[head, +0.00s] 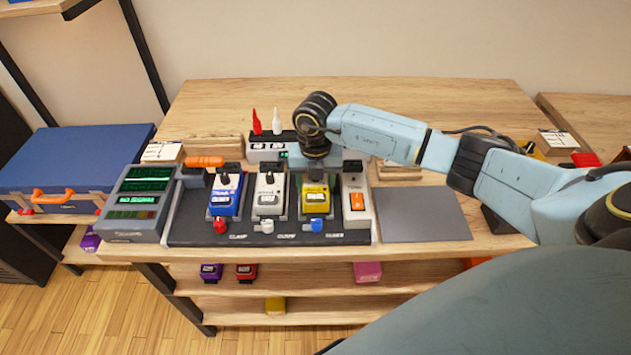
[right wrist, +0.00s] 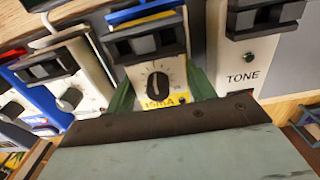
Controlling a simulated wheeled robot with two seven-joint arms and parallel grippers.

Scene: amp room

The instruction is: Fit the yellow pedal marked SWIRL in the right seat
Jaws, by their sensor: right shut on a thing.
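The yellow pedal (head: 315,198) stands in the rightmost of three pedal places on the dark board (head: 200,235). My right gripper (head: 316,172) reaches down over its back part from above. In the right wrist view the pedal (right wrist: 157,72) shows a pale face with a black knob and a yellow lower edge; the name SWIRL cannot be read. The green fingers of the right gripper (right wrist: 160,92) stand on both sides of it, shut on it. A blue knob (head: 316,225) sits in front of that place. How deep the pedal sits cannot be told. My left gripper is not in view.
A blue pedal (head: 224,197) and a white pedal (head: 268,196) stand to the left. A white TONE box (head: 356,205) is close on the right. A meter with green displays (head: 138,203) stands at the left end. The grey mat (head: 425,215) at right is bare.

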